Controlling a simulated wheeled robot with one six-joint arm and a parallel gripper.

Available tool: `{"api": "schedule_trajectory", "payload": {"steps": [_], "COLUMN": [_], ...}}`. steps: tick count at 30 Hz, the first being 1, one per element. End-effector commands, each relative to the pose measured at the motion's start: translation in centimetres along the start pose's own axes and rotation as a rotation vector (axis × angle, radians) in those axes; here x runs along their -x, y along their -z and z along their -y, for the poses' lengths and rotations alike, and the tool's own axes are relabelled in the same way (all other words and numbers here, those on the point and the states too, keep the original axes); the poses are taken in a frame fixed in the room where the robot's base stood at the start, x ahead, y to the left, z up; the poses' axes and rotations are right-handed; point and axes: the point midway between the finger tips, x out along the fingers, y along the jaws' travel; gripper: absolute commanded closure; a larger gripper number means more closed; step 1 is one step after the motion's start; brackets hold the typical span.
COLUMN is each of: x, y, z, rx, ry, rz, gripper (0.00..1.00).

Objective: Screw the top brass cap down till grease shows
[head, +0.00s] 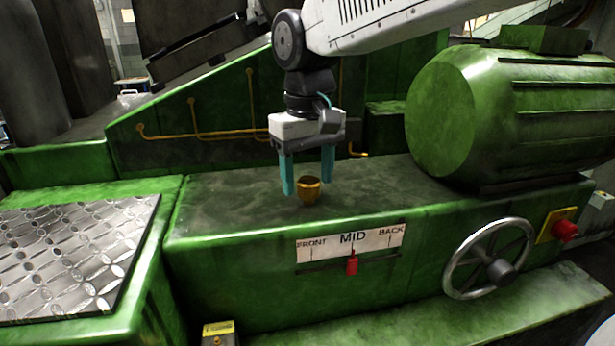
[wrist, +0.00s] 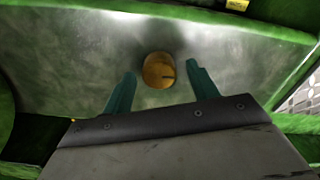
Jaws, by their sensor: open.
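The brass cap (head: 309,189) stands upright on the flat green top of the machine, above the FRONT/MID/BACK label. In the wrist view the cap (wrist: 159,70) shows as a round brass disc with a short dark mark at its right side. My gripper (head: 308,190) points down over it with its two teal fingers apart. In the wrist view the fingers (wrist: 160,82) lie to the left and right of the cap, with a gap on each side. I see no grease around the cap.
A large green motor housing (head: 500,110) stands to the right on the same machine. A red slider (head: 352,263) sits at MID on the front label plate (head: 351,244). A handwheel (head: 489,258) and a red button (head: 565,230) are at front right. Brass pipes (head: 215,132) run along the panel behind.

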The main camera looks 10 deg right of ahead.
Motion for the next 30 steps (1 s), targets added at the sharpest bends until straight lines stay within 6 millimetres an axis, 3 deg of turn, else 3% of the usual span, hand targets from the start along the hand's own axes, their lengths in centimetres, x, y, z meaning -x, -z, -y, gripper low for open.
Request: {"api": "schedule_trajectory", "payload": {"steps": [6,12,25,30], "x": [3.8,6.4,7.1,7.3], "y": [0.1,0.1,0.0,-0.1], "z": [0.0,0.1,-0.1,-0.3], "rx": [0.000,0.000,0.003,0.207], "ry": [0.000,0.000,0.000,0.000], "rz": [-0.006,-0.004,-0.005,-0.006], "gripper": [0.41,0.41,0.41,0.41]}}
